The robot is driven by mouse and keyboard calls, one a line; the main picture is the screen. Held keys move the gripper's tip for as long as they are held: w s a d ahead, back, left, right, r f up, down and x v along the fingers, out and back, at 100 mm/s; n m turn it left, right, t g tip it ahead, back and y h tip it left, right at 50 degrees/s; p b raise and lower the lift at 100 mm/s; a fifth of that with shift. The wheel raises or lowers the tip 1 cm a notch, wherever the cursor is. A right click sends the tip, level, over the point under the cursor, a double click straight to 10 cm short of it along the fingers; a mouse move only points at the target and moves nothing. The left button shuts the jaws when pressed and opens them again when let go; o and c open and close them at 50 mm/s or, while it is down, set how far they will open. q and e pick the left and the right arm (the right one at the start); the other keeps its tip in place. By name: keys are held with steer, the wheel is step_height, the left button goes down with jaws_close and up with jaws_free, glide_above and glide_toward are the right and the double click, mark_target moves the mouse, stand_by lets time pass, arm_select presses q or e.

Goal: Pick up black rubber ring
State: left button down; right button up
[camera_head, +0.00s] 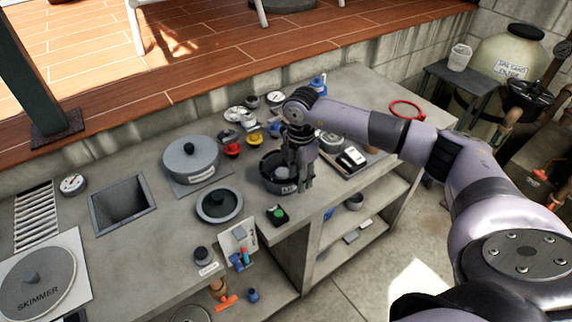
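My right gripper (303,178) points down over the right part of the counter. Its fingers are at the right side of a black round tub (270,180) with a pale label and hide part of it. I cannot tell whether the fingers are inside the tub or in front of it, or whether they hold anything. I cannot single out a loose black rubber ring for certain. My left gripper is not in view.
A grey lidded pot (190,160) stands left of the tub. Several small parts, including a red knob (232,149), crowd behind it. A black box with a green button (278,215) is in front. A red ring (407,109) lies at the right. A square opening (120,204) is at the left.

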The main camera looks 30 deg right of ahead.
steer(key=shift+f, duration=0.15)
jaws_close()
stand_by(0.4)
steer(key=shift+w+r, duration=0.1)
steer(key=shift+r, duration=0.45)
step_height(320, 180, up, 19)
steer(key=b, duration=0.3)
steer(key=shift+b, duration=0.3)
